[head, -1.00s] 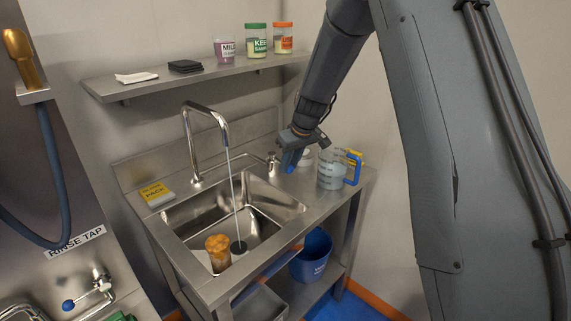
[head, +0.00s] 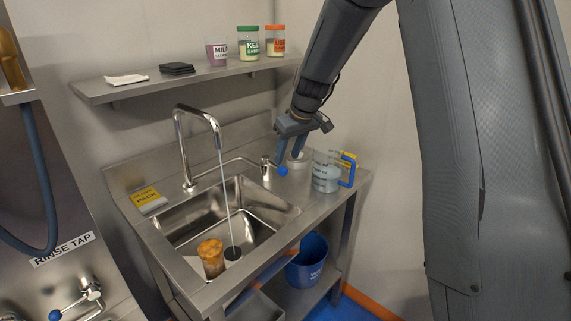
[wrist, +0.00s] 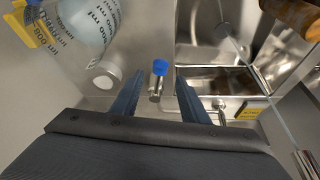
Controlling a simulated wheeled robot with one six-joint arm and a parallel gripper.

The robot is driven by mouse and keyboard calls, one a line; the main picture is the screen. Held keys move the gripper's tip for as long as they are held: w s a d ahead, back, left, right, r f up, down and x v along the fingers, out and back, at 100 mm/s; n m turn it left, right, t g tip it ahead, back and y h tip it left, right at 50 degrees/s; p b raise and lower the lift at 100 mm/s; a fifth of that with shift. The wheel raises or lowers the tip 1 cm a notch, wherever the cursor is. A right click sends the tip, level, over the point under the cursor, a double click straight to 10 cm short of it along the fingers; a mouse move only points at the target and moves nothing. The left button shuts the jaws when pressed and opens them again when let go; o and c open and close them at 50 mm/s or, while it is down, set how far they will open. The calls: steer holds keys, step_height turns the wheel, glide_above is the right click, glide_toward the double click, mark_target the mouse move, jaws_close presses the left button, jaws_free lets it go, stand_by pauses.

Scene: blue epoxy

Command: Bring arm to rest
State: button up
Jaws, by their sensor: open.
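My gripper (head: 289,160) hangs fingers-down over the back right of the steel sink counter (head: 323,205), beside the tap fittings. It is open, with its dark blue fingers spread in the wrist view (wrist: 160,88). A blue knob on a short metal stem (wrist: 159,68) appears between the fingers there; the knob also shows at the fingertips in the head view (head: 282,171). I cannot tell whether a finger touches it. Nothing is held. The tall curved tap (head: 200,112) runs a thin stream of water into the sink (head: 190,222).
A clear jug with a blue handle (head: 326,173) stands close right of my gripper, with a yellow item behind it. An amber container (head: 210,255) stands in the sink. A shelf (head: 110,92) holds jars and cloths. A blue bucket (head: 308,262) sits below.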

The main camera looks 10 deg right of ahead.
steer(key=shift+v, duration=0.8)
